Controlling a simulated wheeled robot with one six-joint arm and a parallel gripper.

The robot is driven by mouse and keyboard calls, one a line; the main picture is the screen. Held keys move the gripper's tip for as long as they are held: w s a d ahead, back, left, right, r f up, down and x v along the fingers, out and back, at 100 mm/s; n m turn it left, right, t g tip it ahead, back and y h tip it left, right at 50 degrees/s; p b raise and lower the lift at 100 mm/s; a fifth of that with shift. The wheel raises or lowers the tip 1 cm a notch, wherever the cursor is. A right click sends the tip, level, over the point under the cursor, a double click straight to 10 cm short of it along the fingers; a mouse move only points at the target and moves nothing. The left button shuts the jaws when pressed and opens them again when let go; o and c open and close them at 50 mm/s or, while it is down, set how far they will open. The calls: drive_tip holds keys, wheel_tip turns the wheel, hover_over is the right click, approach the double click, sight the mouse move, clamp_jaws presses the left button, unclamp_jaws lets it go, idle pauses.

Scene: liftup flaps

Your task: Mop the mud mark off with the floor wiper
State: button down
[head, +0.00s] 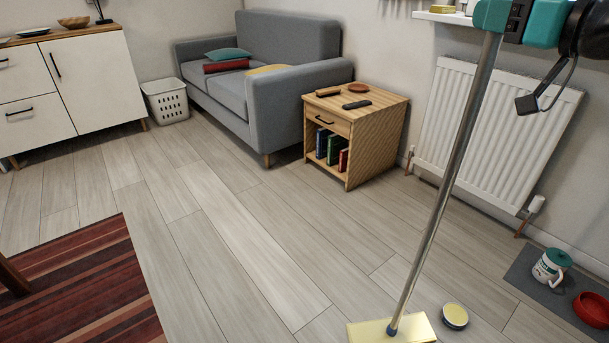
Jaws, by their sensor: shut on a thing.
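The floor wiper (444,180) has a long grey metal pole and a flat pale yellow head (392,331). The pole leans, its top to the right, and the head is at the bottom edge of the head view, partly cut off. My gripper (492,16), teal and black, is at the top right and is shut on the upper pole. The pole's top end is out of view. I see no mud mark on the visible floor. Whether the head touches the floor is hard to tell.
A small round yellow-topped dish (455,316) is just right of the wiper head. A grey mat (527,262) with a mug (551,266) and red bowl (592,309) lies right. A side table (372,140), sofa (292,100) and radiator (490,130) stand behind. A striped rug (85,285) lies left; mid-floor is clear.

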drive_tip(key=s+d+r+b, duration=0.1)
drive_tip(key=s+d+b, duration=0.1)
drive_tip(key=s+d, duration=0.2)
drive_tip(key=d, duration=0.3)
drive_tip(key=shift+s, duration=0.25)
drive_tip(key=shift+d, duration=0.1)
idle(0.4)
